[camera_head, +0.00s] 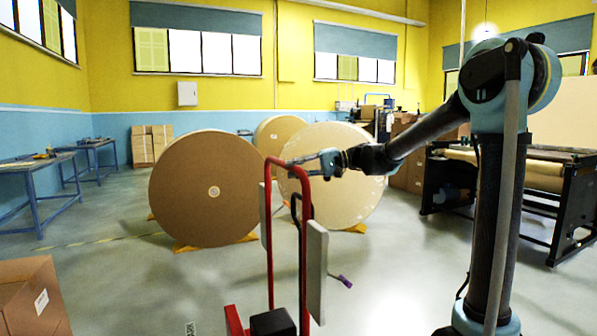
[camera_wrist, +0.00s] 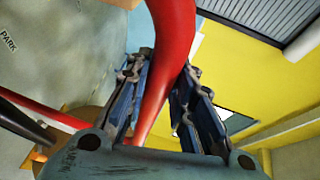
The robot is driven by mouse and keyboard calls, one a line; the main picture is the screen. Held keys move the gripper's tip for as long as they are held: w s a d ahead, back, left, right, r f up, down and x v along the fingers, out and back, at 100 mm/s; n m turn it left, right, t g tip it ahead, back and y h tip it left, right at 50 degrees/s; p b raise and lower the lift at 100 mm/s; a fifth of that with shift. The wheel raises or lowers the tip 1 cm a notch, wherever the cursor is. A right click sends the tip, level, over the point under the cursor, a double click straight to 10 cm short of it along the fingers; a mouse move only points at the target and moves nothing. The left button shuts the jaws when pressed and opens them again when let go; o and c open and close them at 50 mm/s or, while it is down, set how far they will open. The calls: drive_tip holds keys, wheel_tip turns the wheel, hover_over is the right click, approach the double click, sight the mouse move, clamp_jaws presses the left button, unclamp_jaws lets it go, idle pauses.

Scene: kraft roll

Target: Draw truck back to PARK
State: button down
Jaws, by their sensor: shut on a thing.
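The truck (camera_head: 271,235) is a hand truck with a tall red tubular frame, standing upright in front of me. Pale grey panels and a black box show at its lower part. My gripper (camera_head: 291,164) is shut on the red handle near its top bend. In the wrist view the red handle (camera_wrist: 168,75) runs between the two blue fingers of my gripper (camera_wrist: 165,105). A PARK marking (camera_head: 190,328) is on the floor at the bottom, left of the truck, partly cut off. The word PARK (camera_wrist: 8,40) also shows in the wrist view.
A large brown kraft roll (camera_head: 185,190) and a paler roll (camera_head: 345,190) stand on yellow chocks behind the truck. A cardboard box (camera_head: 30,300) is at the lower left. A black-framed machine (camera_head: 545,200) stands right. Open floor (camera_head: 110,270) lies left of the truck.

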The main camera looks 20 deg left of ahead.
drive_tip(key=c, duration=1.4)
unclamp_jaws()
drive_tip(key=shift+w+f, duration=0.1)
drive_tip(key=shift+f, duration=0.25)
drive_tip(key=shift+o, duration=0.2)
drive_tip(key=shift+r, duration=0.15)
drive_tip(key=v, duration=1.2)
drive_tip(key=s+d+f+m+t+h, duration=0.1)
drive_tip(key=s+d+f+t+h, duration=0.1)
drive_tip(key=s+d+f+h, duration=0.3)
drive_tip(key=s+d+f+m+t+h, duration=0.1)
drive_tip(key=s+d+f+h, duration=0.4)
drive_tip(key=s+d+f, duration=0.7)
drive_tip(key=s+d+f+m+t+h, duration=0.2)
drive_tip(key=s+d+f+h, duration=0.3)
drive_tip(key=s+d+f, duration=0.4)
drive_tip(key=d+f+t, duration=0.1)
drive_tip(key=d+f, duration=0.6)
drive_tip(key=d, duration=0.2)
drive_tip(key=shift+s+d+f+t, duration=0.2)
drive_tip(key=shift+s+d+t, duration=0.05)
drive_tip(key=shift+d+t, duration=0.15)
